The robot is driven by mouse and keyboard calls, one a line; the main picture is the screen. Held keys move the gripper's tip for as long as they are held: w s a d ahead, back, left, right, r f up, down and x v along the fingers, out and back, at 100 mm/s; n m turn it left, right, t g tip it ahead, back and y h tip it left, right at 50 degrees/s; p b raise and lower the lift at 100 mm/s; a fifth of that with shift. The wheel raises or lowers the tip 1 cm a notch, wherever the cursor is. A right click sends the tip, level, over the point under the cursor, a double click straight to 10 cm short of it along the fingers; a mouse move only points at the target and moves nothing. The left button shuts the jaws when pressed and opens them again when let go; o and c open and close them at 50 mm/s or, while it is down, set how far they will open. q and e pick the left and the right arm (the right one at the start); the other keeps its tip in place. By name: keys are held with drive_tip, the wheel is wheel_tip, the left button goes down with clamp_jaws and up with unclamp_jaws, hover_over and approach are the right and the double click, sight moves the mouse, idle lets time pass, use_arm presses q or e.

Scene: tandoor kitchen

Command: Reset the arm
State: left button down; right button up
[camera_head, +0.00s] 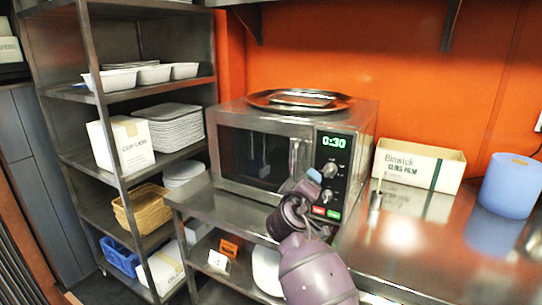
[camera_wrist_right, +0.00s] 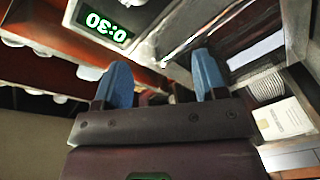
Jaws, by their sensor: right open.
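My right arm comes in from the bottom of the head view. Its gripper (camera_head: 303,182) is in front of the steel microwave (camera_head: 262,118), near the lower part of the door's handle side and the control panel. In the right wrist view the two blue fingers of this gripper (camera_wrist_right: 163,82) stand apart with nothing held between them. The microwave door looks shut, and its green display (camera_head: 334,142) reads 0:30. The display shows upside down in the wrist view (camera_wrist_right: 105,25). The gripper covers part of the panel's lower left. Whether it touches the microwave I cannot tell. My left gripper is not in view.
A steel tray (camera_head: 300,100) lies on the microwave. A steel counter (camera_head: 400,250) at the right bears a cling film box (camera_head: 418,167) and a blue cylinder (camera_head: 510,185). A shelf rack (camera_head: 88,95) with dishes, plates and baskets stands at the left.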

drive_tip(key=s+d+f+m+g+y, duration=0.1)
drive_tip(key=s+d+f, duration=0.3)
drive_tip(key=s+f, duration=0.7)
drive_tip(key=s+d+f+m+g+y, duration=0.2)
drive_tip(key=s+d+f+y, duration=0.2)
drive_tip(key=s+f, duration=0.7)
drive_tip(key=s+d+f+m+g+y, duration=0.2)
drive_tip(key=s+d+f, duration=0.3)
drive_tip(key=s+f, duration=0.6)
drive_tip(key=s, duration=0.8)
drive_tip(key=shift+s+f, duration=0.2)
